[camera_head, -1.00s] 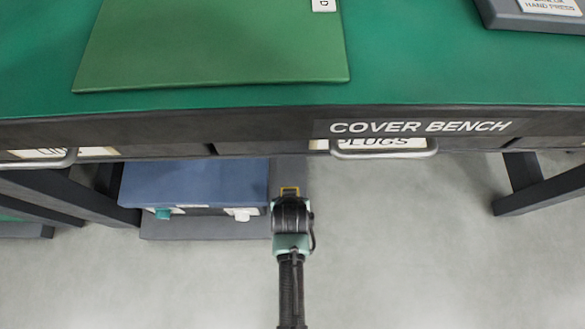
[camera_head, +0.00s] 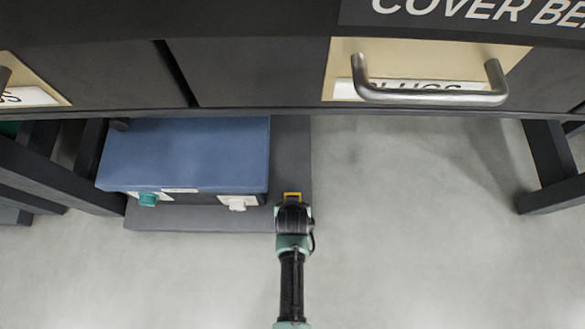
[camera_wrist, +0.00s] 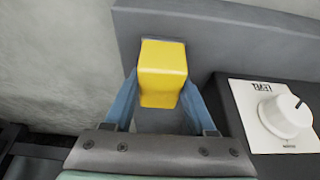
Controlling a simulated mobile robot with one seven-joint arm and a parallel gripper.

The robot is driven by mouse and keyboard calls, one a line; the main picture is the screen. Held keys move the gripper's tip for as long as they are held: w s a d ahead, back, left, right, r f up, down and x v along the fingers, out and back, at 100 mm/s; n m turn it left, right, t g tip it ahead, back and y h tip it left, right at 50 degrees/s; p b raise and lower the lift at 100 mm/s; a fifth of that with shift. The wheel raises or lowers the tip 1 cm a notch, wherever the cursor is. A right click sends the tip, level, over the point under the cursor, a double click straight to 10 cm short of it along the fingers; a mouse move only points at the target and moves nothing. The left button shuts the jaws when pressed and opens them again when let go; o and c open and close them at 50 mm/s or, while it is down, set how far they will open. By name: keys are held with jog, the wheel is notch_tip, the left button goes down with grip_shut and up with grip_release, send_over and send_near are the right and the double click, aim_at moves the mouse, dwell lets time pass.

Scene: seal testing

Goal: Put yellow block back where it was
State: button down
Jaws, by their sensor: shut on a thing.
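The yellow block (camera_wrist: 162,72) is between the two blue fingers of my gripper (camera_wrist: 158,95) in the wrist view, and the fingers are shut on its sides. Beyond it is the dark grey slab (camera_wrist: 215,45). In the head view a bit of the yellow block (camera_head: 292,196) shows at the tip of my gripper (camera_head: 292,200), over the right part of the grey slab (camera_head: 293,150). I cannot tell whether the block touches the slab.
A blue-topped box (camera_head: 185,155) with a teal knob (camera_head: 148,199) and a white knob (camera_head: 238,203) stands left of my gripper. The bench drawer with a metal handle (camera_head: 430,95) is above. Open floor (camera_head: 420,250) lies to the right.

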jog(key=shift+f, duration=0.2)
jog(key=shift+c, duration=1.1)
grip_release()
jog(key=shift+r, duration=0.25)
jog(key=p+v, duration=0.9)
jog(key=v, duration=0.2)
jog(key=shift+s+r, duration=0.25)
jog(key=shift+r, duration=0.1)
